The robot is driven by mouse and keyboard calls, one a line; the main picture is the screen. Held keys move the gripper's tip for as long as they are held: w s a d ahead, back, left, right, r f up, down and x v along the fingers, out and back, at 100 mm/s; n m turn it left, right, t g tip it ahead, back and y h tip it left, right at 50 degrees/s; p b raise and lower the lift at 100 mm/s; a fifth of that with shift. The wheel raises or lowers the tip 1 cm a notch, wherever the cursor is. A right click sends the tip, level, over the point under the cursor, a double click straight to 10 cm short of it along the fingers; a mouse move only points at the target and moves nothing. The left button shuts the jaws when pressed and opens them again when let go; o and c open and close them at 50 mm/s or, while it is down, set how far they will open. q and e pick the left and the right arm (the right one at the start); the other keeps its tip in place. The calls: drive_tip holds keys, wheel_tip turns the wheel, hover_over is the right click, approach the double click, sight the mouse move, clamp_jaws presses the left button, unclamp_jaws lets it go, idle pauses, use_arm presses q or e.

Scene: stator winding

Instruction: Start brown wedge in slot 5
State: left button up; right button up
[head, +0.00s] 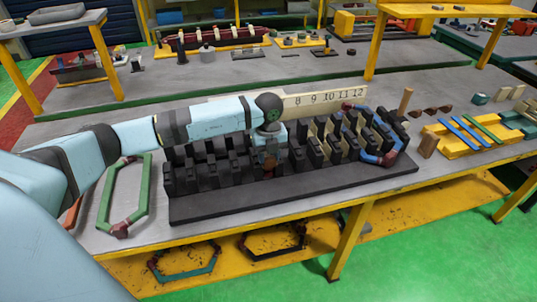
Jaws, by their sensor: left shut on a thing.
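The black slotted stator block (300,192) lies on the grey bench, with rows of upright teeth. My left arm reaches across its left part. My left gripper (268,168) points down among the teeth near the middle of the block, shut on a small brown piece, seemingly the brown wedge (266,160). The piece is small and partly hidden, so its seating in a slot cannot be told. The number board (325,100) behind shows 8 to 12; my arm hides the lower numbers. My right gripper is not in view.
A blue and dark red coil (388,158) sits in the right end of the block. A green coil (143,195) lies left of it. A yellow rack with blue and green bars (462,135) stands right. More coils (185,275) lie on the lower shelf.

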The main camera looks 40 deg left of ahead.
use_arm(q)
drive_tip(key=shift+w+a+f, duration=0.15)
drive_tip(key=shift+w+a, duration=0.1)
drive_tip(key=shift+a, duration=0.05)
idle(0.6)
drive_tip(key=o, duration=1)
wheel_tip(320, 180, up, 14)
drive_tip(key=b, duration=0.1)
drive_tip(key=shift+b, duration=0.3)
